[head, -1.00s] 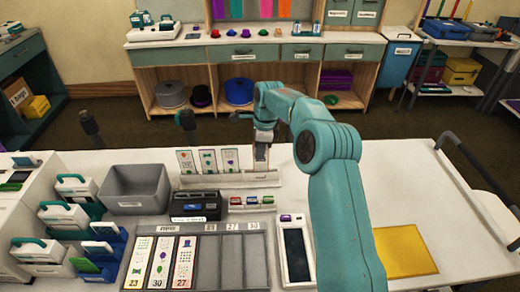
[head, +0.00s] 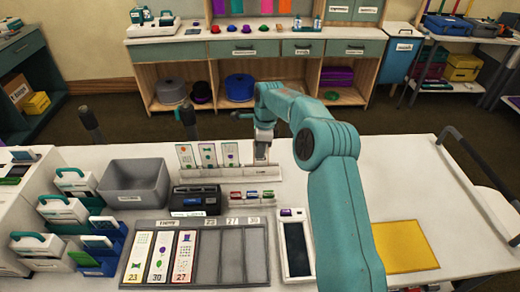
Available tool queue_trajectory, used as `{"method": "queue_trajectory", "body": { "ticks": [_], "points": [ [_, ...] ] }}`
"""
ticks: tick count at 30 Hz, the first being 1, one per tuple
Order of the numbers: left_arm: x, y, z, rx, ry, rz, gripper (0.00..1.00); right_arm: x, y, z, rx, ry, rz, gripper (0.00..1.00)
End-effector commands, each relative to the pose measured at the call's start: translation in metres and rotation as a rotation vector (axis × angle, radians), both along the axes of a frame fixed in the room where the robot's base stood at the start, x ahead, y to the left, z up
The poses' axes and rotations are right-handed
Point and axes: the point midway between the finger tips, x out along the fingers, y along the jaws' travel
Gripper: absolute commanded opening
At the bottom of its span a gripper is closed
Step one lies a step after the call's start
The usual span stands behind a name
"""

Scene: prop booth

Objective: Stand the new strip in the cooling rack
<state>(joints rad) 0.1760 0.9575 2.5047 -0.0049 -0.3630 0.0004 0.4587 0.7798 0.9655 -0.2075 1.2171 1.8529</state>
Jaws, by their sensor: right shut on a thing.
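The cooling rack (head: 215,179) is a long pale slotted rail at the back of the white worktable. Three printed strips (head: 207,155) stand upright side by side in its left and middle part. My right gripper (head: 261,155) points down over the rack's right part, to the right of these strips. It is shut on the new strip, which is mostly hidden by the fingers. I cannot tell whether the strip's lower edge touches the rack. My left gripper is not in view.
A dark-screened tablet (head: 296,250) and yellow sheet (head: 403,247) lie right.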

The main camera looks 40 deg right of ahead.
Motion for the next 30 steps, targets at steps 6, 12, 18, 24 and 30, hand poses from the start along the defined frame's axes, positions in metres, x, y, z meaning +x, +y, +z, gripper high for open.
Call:
{"method": "queue_trajectory", "body": {
  "ticks": [6,12,18,24,30],
  "points": [
    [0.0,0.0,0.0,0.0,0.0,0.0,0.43,0.0,0.0,0.0,0.0,0.0,0.0,0.38],
    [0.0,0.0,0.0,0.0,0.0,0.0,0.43,0.0,0.0,0.001,-0.001,-0.001,0.0,0.38],
    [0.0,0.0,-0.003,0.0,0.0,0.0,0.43,-0.001,-0.003,0.023,-0.002,-0.004,0.0,0.38],
    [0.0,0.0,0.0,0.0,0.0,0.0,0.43,-0.004,-0.007,0.077,-0.002,-0.006,-0.001,0.38],
    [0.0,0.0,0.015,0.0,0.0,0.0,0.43,-0.008,-0.012,0.129,-0.001,-0.003,-0.001,0.38]
  ]
}}
